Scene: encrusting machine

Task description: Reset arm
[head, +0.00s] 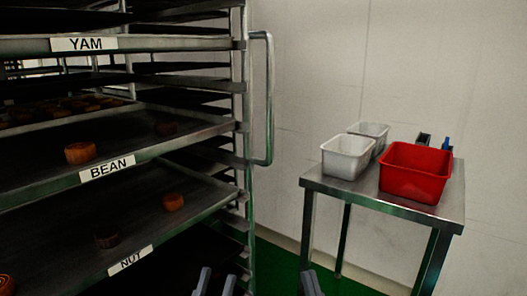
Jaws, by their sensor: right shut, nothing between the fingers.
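My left gripper (216,283) shows at the bottom edge of the head view, in front of the rack. Its two fingertips stand apart with a gap between them, and nothing shows in the gap. My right gripper (311,284) is at the bottom edge, to the right of the left one, over the green floor. Its fingers are together and hold nothing. Both arms behind the fingertips are out of the picture. Neither gripper appears to touch the rack or the table.
A tray rack (246,190) on the left has shelves labelled YAM (83,44), BEAN (106,169) and NUT (130,259), with several round mooncakes on trays. A metal side table (345,190) holds a red bin (414,172) and white bins (346,157). Green floor lies between.

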